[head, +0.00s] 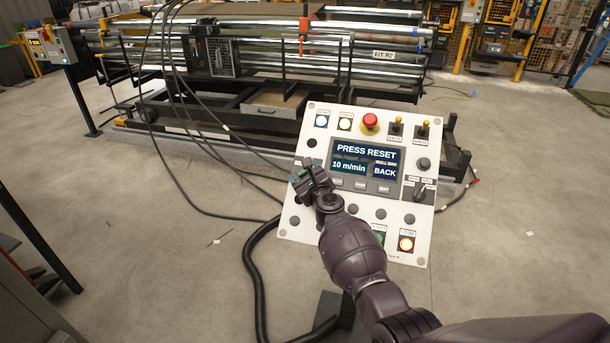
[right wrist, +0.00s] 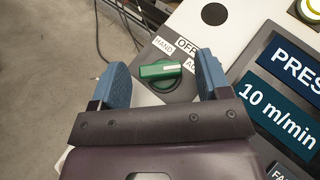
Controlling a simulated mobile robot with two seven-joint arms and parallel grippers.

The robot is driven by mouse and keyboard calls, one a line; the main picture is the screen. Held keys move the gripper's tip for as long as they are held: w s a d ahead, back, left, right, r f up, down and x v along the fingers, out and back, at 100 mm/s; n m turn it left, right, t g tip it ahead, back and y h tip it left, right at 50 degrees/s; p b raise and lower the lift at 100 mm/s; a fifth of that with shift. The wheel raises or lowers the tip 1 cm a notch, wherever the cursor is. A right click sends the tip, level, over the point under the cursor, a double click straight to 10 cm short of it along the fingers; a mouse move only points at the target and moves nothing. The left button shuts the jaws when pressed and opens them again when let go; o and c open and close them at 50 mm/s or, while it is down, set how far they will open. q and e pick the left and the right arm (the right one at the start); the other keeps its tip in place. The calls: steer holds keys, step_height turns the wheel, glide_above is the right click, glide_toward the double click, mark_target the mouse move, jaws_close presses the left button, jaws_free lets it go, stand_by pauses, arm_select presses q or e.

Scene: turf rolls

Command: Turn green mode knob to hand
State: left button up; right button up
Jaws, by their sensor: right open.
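The green mode knob (right wrist: 160,73) sits on the white control panel (right wrist: 222,38). Its grip bar lies nearly level in the right wrist view, and the white mark on its right end points toward a partly hidden label starting "AU". The HAND label (right wrist: 163,45) and OFF label (right wrist: 185,47) are above it. My right gripper (right wrist: 162,64) is open, with one blue finger pad on each side of the knob and visible gaps between. In the head view my right gripper (head: 304,180) is at the panel's left edge and largely covers the knob. My left gripper is out of view.
The panel carries a screen (head: 366,163) reading PRESS RESET, a red emergency button (head: 370,122), a black selector (head: 420,191) and lit buttons. A black hose (head: 257,270) and cables run beside it. A roller machine (head: 270,60) stands behind. Floor to the right is clear.

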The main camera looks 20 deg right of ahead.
steer(key=shift+c, duration=0.7)
steer(key=c, duration=0.8)
steer(key=shift+r, duration=0.1)
